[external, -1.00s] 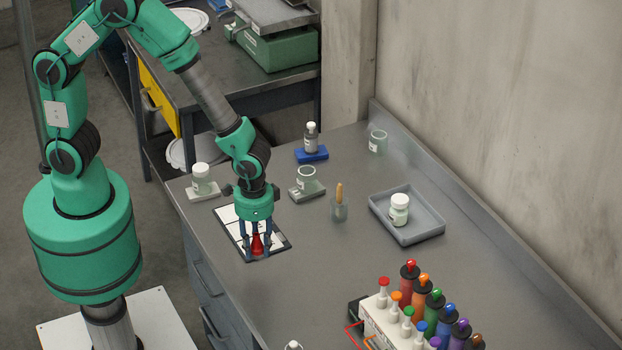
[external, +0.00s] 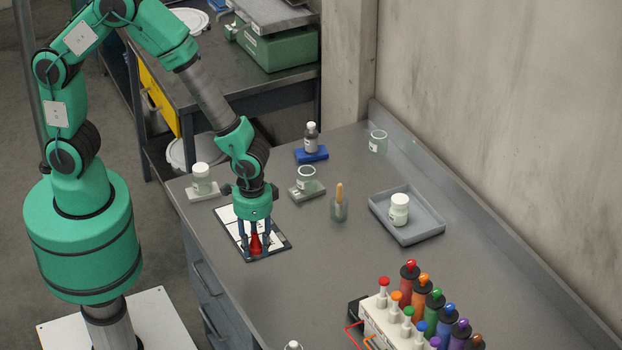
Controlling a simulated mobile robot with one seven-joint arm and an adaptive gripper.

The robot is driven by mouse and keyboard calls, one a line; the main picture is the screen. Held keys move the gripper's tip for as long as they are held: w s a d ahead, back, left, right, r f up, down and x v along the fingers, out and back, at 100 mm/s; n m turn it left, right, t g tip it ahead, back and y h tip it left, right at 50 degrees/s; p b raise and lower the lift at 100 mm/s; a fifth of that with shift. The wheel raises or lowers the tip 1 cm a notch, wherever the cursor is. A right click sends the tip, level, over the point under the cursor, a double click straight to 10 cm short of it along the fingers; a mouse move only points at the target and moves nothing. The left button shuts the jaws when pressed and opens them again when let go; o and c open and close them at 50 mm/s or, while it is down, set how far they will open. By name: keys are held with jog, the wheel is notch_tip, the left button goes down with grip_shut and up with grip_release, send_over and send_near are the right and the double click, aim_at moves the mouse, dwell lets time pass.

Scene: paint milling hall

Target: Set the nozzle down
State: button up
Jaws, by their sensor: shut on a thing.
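The nozzle (external: 256,244) is a small red cone-shaped piece, seen low over a clipboard with white paper (external: 228,218). My gripper (external: 255,250) points straight down and is shut on the nozzle, with its fingers on both sides of it. The fingertips are at the clipboard's near part. The fingers hide part of the nozzle, and I cannot tell whether its base touches the paper.
Behind the gripper stand a white-capped jar (external: 201,180), a glass beaker (external: 306,179) and a dark bottle (external: 311,138). A glass with a brush (external: 339,208) and a grey tray (external: 420,236) are to the right. Colored bottles (external: 422,307) fill the front. The middle bench is clear.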

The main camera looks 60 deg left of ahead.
aim_at(255, 234)
notch_tip(255, 234, up, 10)
jog(key=shift+r, duration=0.2)
jog(key=w+a+r+m+p, duration=0.1)
jog(key=w+a+p, duration=0.15)
jog(key=w, duration=1.25)
jog(key=w+a+r+p, duration=0.1)
jog(key=w+a, duration=0.3)
jog(key=w, duration=1.1)
jog(key=w+a+f+m+p, duration=0.1)
jog(key=w+a+f+p, duration=0.1)
jog(key=w+a, duration=1.3)
jog(key=f, duration=0.1)
jog(key=w+d+f, duration=0.1)
jog(key=f, duration=0.3)
jog(key=shift+w+d+f, duration=0.15)
jog(key=shift+w+d, duration=0.1)
jog(key=shift+w, duration=0.15)
jog(key=shift+f, duration=3.1)
